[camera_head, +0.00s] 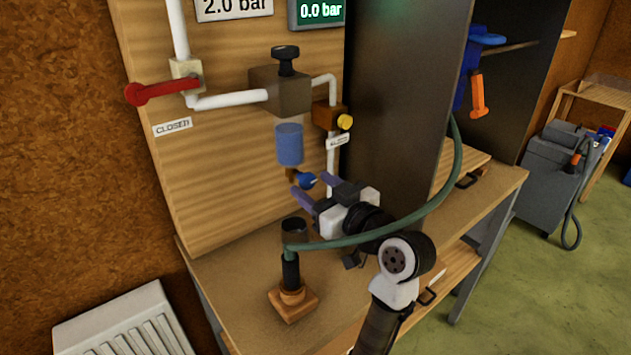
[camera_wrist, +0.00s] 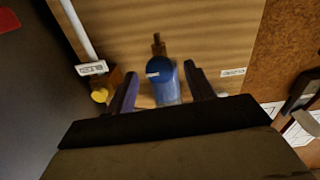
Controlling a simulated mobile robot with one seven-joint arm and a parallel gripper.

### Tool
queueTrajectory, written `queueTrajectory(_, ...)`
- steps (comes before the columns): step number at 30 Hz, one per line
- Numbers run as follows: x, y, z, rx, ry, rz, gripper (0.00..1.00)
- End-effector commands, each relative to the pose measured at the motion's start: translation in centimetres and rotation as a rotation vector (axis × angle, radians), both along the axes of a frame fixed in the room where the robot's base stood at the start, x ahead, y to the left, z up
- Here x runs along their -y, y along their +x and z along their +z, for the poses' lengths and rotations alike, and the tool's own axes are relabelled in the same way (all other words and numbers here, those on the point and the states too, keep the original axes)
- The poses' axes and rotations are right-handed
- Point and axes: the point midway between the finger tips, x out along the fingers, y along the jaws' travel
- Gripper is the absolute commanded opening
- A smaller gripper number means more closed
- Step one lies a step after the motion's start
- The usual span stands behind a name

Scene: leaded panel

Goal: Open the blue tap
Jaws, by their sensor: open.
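The blue tap (camera_head: 308,181) is a small round blue knob on a brass fitting, below a translucent blue bowl (camera_head: 289,145) on the upright wooden panel. My gripper (camera_head: 313,186) is open, with its two purple fingers reaching toward the panel on either side of the tap. In the wrist view the blue tap (camera_wrist: 160,69) shows between the fingertips of my gripper (camera_wrist: 161,72), with a gap on each side. The brass stem sticks out beyond it. Whether the fingers touch the knob cannot be told, but I see no grip on it.
A red lever (camera_head: 160,91) sits beside a CLOSED label (camera_head: 173,126). A yellow knob (camera_head: 345,121) is to the right of the bowl. A dark upright board (camera_head: 400,100) stands at right.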

Motion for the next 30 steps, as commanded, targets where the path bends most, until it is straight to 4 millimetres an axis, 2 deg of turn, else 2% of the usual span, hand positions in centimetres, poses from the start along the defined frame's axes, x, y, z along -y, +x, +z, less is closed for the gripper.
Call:
queueTrajectory(11,-0.30,0.45,-0.05,0.001,-0.001,-0.001,0.52)
queueTrajectory(21,-0.29,0.42,-0.04,0.001,-0.001,-0.001,0.10)
queueTrajectory(30,-0.30,0.41,-0.26,0.026,-0.036,0.000,0.10)
